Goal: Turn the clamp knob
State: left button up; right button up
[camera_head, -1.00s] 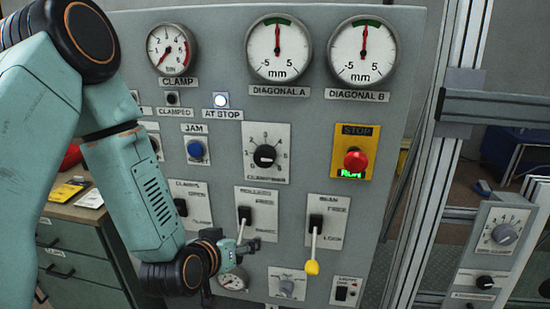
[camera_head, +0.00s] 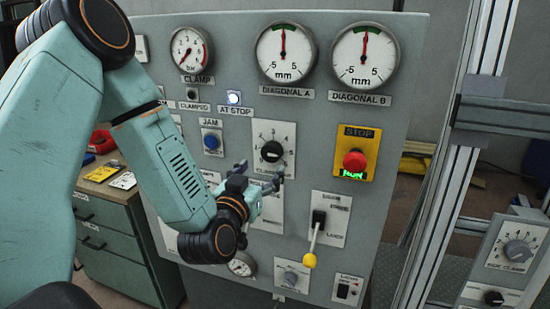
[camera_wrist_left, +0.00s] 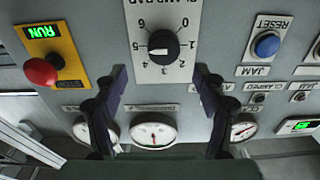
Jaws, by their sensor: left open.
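The clamp knob (camera_head: 271,151) is a black round knob on a white numbered plate in the middle of the grey panel. My left gripper (camera_head: 259,174) is just below the knob in the head view, fingers spread and empty. In the wrist view the two fingers (camera_wrist_left: 160,76) point at the panel on either side of the knob plate, apart from the knob. The gripper hides part of the panel under the plate. My right gripper is not in view.
A red stop button (camera_head: 355,161) on a yellow plate sits right of the knob. A blue jam button (camera_head: 211,141) sits left. A yellow-tipped lever (camera_head: 310,259) sticks out below right. Dial gauges (camera_head: 284,53) line the top. A drawer cabinet (camera_head: 112,235) stands at left.

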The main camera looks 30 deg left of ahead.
aim_at(270, 156)
pick_arm(q)
jog(key=x, duration=0.7)
jog(key=shift+w+a+f, duration=0.15)
jog(key=shift+a, duration=0.1)
jog(key=shift+w+a, duration=0.1)
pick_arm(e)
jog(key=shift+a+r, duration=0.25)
pick_arm(q)
jog(key=shift+a, duration=0.1)
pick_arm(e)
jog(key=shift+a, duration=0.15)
pick_arm(q)
jog(key=c, duration=1.1)
jog(key=shift+c, duration=0.2)
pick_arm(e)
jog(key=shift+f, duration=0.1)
